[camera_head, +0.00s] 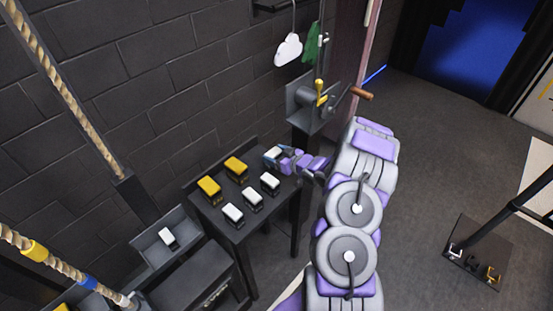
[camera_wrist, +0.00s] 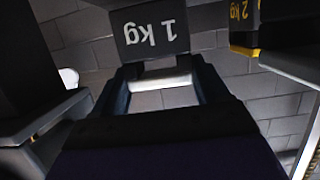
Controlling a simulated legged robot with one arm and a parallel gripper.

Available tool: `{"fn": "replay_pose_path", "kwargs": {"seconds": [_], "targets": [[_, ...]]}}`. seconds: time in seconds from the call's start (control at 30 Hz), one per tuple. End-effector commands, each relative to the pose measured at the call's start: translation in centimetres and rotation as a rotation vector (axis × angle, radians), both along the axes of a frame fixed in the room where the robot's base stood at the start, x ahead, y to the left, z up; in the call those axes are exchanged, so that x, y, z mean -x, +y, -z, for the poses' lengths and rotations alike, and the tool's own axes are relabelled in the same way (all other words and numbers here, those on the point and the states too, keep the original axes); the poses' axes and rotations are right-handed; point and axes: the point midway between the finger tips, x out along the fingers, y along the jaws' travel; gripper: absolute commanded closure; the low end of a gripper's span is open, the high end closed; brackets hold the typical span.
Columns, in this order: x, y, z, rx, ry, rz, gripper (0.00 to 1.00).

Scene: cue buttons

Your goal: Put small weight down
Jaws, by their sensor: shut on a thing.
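A small weight with a white top and a dark block marked "1 kg" is held in my gripper; this held weight (camera_wrist: 150,32) shows at the top of the wrist view. My gripper (camera_wrist: 163,80) is shut on its white part. In the head view, my purple gripper (camera_head: 282,160) is at the right back corner of the dark table, and the held weight (camera_head: 270,154) shows at its tip. I cannot tell whether its base touches the table. Three other white-topped weights (camera_head: 252,200) and two yellow-topped weights (camera_head: 236,167) stand on the table (camera_head: 222,226).
A yellow-edged "2 kg" weight (camera_wrist: 243,30) is close at the right in the wrist view. Another white-topped weight (camera_head: 167,237) sits on a separate dark stand at left. Ropes hang at left. Floor at right is mostly open.

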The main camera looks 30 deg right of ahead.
Motion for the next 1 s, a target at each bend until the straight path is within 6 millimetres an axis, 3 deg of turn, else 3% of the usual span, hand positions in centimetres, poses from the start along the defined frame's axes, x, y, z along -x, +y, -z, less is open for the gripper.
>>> {"fn": "replay_pose_path", "kwargs": {"seconds": [0.13,0.47,0.5,0.6,1.0], "targets": [[-0.1,0.5,1.5,0.002,-0.002,-0.003,1.0],[-0.1,-0.8,1.8,-0.008,-0.005,-0.001,1.0],[-0.1,-0.8,1.9,-0.008,-0.003,-0.002,0.25],[-0.1,-0.6,1.8,-0.007,-0.002,-0.001,0.15],[-0.1,0.0,1.8,-0.002,0.001,-0.003,0.15]]}}
